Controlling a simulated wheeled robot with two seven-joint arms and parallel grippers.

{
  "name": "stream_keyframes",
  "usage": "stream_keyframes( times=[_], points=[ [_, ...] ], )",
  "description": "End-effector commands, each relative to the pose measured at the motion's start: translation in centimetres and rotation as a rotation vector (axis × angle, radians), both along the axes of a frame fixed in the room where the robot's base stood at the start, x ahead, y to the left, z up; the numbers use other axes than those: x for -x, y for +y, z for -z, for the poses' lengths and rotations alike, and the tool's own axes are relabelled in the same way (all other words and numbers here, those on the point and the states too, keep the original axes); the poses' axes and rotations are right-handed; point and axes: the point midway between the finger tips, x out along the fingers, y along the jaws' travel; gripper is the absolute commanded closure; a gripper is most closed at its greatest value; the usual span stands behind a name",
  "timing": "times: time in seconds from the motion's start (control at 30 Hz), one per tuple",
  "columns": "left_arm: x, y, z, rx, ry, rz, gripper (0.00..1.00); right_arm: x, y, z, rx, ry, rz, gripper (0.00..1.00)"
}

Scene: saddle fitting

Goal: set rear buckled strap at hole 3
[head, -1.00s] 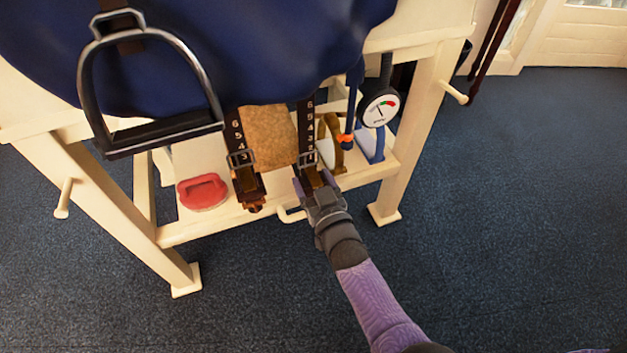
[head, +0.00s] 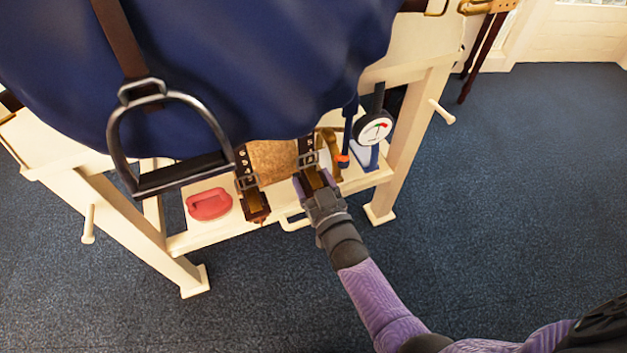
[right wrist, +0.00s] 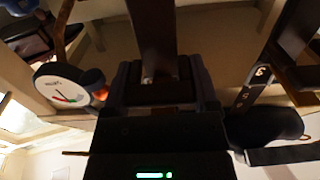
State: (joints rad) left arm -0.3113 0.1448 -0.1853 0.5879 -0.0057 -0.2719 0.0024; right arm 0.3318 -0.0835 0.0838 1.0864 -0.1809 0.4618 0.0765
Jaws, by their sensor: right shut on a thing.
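Two dark numbered straps with metal buckles hang below the blue saddle cloth (head: 260,70), either side of a tan pad (head: 273,162). My right gripper (head: 316,188) is shut on the brown lower end of the right-hand buckled strap (head: 308,146), just below its buckle. That brown strap (right wrist: 152,35) runs between the jaws in the right wrist view. The left-hand buckled strap (head: 253,200) hangs free. A numbered strap (right wrist: 246,95) shows right of the jaws in the right wrist view. The cloth covers the upper holes; which hole the held buckle sits at is unclear.
A metal stirrup (head: 222,130) hangs left of the straps. A dial gauge (head: 374,129) hangs to the right; it shows in the right wrist view (right wrist: 68,90). A red pad (head: 209,204) lies on the cream stand's shelf (head: 200,236). The floor in front is clear.

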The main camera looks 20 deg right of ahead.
Motion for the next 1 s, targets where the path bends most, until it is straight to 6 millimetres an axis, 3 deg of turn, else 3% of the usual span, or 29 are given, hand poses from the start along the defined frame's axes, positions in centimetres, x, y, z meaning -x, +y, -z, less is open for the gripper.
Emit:
stream_keyframes(
  times=[0.2,0.23,0.33,0.63,1.0],
  points=[
    [0.0,0.0,0.1,0.000,0.001,0.000,0.00,0.0,0.0,0.0,0.000,-0.005,0.000,1.00],
    [0.0,0.0,0.1,0.000,0.001,0.000,0.00,0.0,0.0,-0.1,0.000,-0.005,0.000,0.21],
    [0.0,0.0,0.0,0.000,0.001,0.000,0.00,0.0,0.0,0.0,0.000,-0.005,0.000,0.00],
    [-0.3,0.0,-0.4,0.000,-0.006,-0.001,0.00,0.7,0.0,-0.3,0.000,-0.004,0.000,0.00],
    [-1.6,-0.1,-3.3,0.000,-0.043,-0.001,0.00,9.0,0.0,-0.3,0.000,-0.004,0.000,0.00]
  ],
)
